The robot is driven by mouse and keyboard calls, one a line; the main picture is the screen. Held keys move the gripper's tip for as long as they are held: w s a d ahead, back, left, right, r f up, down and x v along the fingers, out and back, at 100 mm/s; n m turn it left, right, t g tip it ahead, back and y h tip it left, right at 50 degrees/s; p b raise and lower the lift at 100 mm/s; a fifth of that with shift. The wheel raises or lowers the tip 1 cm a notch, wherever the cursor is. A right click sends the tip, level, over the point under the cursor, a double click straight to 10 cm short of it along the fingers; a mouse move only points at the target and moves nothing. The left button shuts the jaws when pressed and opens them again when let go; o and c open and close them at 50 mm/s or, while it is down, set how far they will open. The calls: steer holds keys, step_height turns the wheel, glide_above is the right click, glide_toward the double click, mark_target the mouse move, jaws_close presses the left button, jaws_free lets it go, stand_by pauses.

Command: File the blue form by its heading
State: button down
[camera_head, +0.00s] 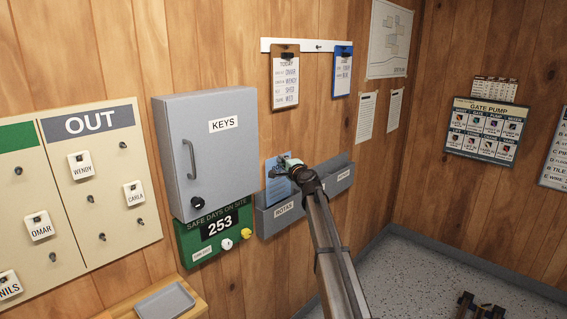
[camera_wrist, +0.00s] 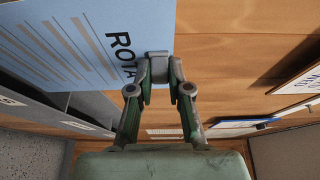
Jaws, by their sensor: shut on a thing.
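The blue form (camera_wrist: 62,45) has a heading that begins "ROTA", the rest hidden by my fingers. My gripper (camera_wrist: 158,72) is shut on the form at its heading end. In the head view the form (camera_head: 271,184) is upright against the wall, partly behind my gripper (camera_head: 284,165). Its lower end is at the top of the grey left pocket (camera_head: 264,222), labelled "ROTAS"; I cannot tell whether it is inside. A second grey pocket (camera_head: 345,172) adjoins on the right, its label too small to read.
A grey KEYS cabinet (camera_head: 205,150) stands out from the wall just left of the form. Below is a green safety sign (camera_head: 190,240) with knobs. A clipboard (camera_head: 285,80) and a blue clipboard (camera_head: 342,70) hang above.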

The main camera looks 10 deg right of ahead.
mark_target(280, 179)
steer(key=shift+f+b, duration=1.55)
steer(key=shift+b, duration=0.2)
steer(key=shift+f, duration=0.1)
steer(key=shift+f+b, duration=1.4)
steer(key=shift+b, duration=0.25)
steer(key=shift+f, duration=0.15)
steer(key=shift+f+b, duration=1.45)
steer(key=shift+b, duration=0.2)
steer(key=c, duration=1)
jaws_free()
